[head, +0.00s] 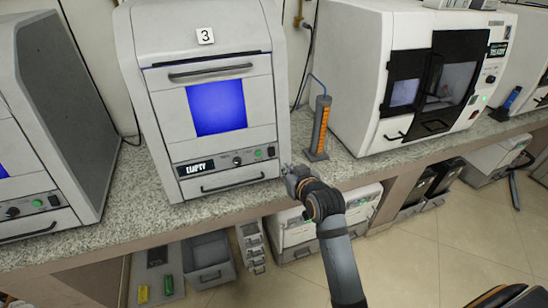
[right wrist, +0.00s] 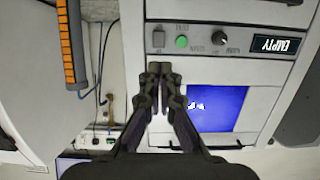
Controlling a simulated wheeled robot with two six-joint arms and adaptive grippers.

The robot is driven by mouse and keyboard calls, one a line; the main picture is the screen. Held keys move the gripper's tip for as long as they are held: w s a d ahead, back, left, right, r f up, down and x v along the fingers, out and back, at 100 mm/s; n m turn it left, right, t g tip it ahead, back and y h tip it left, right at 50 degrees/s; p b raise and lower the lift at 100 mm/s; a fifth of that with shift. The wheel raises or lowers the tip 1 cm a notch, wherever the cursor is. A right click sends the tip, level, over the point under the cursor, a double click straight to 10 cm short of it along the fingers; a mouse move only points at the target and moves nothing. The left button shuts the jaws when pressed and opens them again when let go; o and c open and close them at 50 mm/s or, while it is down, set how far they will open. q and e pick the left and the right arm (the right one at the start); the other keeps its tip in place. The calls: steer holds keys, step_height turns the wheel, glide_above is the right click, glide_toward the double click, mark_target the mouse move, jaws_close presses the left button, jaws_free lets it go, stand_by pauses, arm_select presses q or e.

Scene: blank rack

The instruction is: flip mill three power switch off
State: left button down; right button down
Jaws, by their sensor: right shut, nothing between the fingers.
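Mill three (head: 208,110) is the white machine marked 3, with a blue window. Its front panel has a display reading EMPTY (head: 195,169), a knob (head: 237,161), a green button (head: 258,154) and a dark power switch (head: 272,152) at the right end. In the right wrist view the panel is upside down, with the switch (right wrist: 158,38) left of the green button (right wrist: 181,41). My right gripper (head: 290,170) is shut and empty, just right of the panel's lower right corner. Its fingertips (right wrist: 160,68) appear close to the switch; contact cannot be told. My left gripper is out of view.
An orange and grey upright holder (head: 320,125) stands on the speckled counter (head: 120,215) right of mill three. Another white machine (head: 350,80) stands further right, and one (head: 45,120) at left. Grey bins (head: 208,258) sit below the counter.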

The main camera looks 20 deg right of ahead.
mark_target(272, 155)
steer(key=p+x, duration=0.1)
steer(key=x, duration=1.2)
steer(key=shift+s+f, duration=0.1)
